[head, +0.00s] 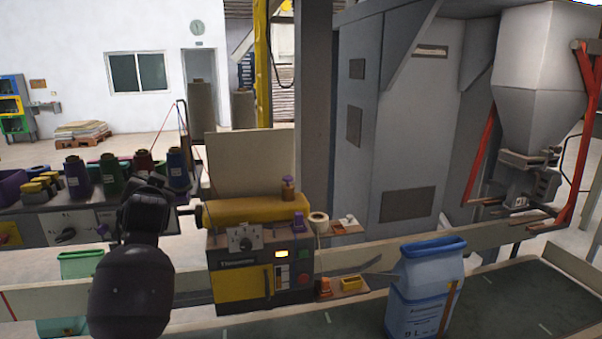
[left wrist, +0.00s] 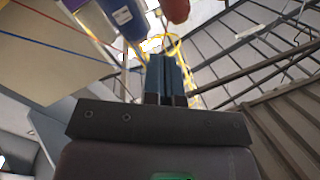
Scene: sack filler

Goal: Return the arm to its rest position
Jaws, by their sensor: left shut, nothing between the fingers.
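My left arm (head: 130,285) rises dark in the lower left of the head view, in front of the thread rack and beside the yellow and grey sewing machine (head: 262,262). Its gripper fingers cannot be made out there. In the left wrist view the left gripper (left wrist: 167,62) shows two blue-grey fingers pressed together, with nothing between them. They point upward in the picture, below a blue cone (left wrist: 122,16) and a red cone (left wrist: 176,9) at the top edge. My right gripper is in neither view.
Several thread cones, including a green one (head: 110,175), stand on the rack at left. A blue sack (head: 425,290) stands upright on the dark conveyor (head: 510,310) at right. A hopper (head: 545,75) with red bars hangs at upper right. A green sack (head: 80,265) stands behind my arm.

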